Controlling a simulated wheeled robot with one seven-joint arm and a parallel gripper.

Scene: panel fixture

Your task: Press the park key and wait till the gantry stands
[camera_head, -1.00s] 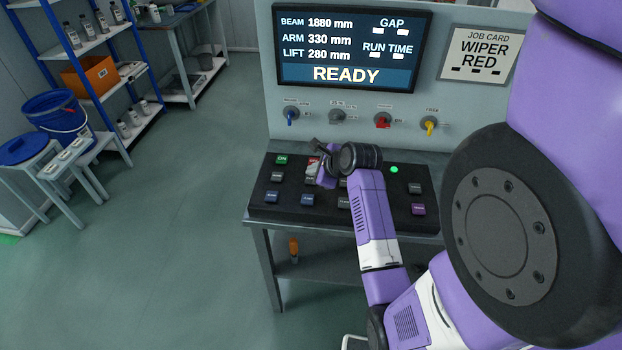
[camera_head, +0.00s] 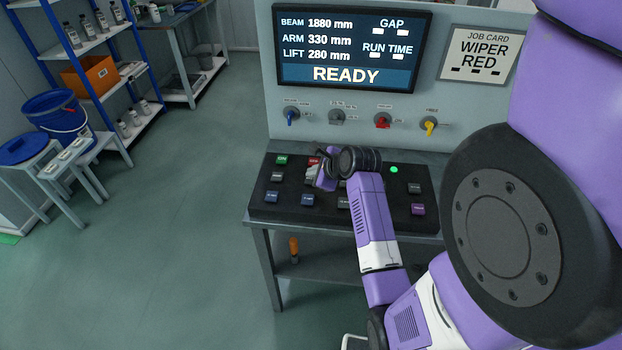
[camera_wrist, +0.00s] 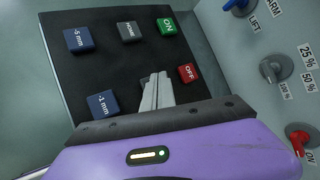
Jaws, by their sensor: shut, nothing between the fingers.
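The black key panel (camera_head: 235,212) lies on the bench under the display. My gripper (camera_head: 311,172) is over the panel's upper left part, just below the red OFF key (camera_head: 313,160). In the wrist view my shut, empty fingers (camera_wrist: 156,90) lie between the OFF key, a grey key (camera_wrist: 129,32) and the blue -1 mm key (camera_wrist: 102,103). I cannot tell whether they touch the panel. A purple key (camera_head: 418,209) is at the panel's lower right, its label too small to read. My arm hides the panel's middle. The display (camera_head: 346,74) reads READY.
Green ON key (camera_head: 281,160) is at the panel's upper left. Several knobs, including a red one (camera_head: 383,121) and a yellow one (camera_head: 430,124), stand on the wall behind the panel. A green light (camera_head: 394,170) glows right of my wrist.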

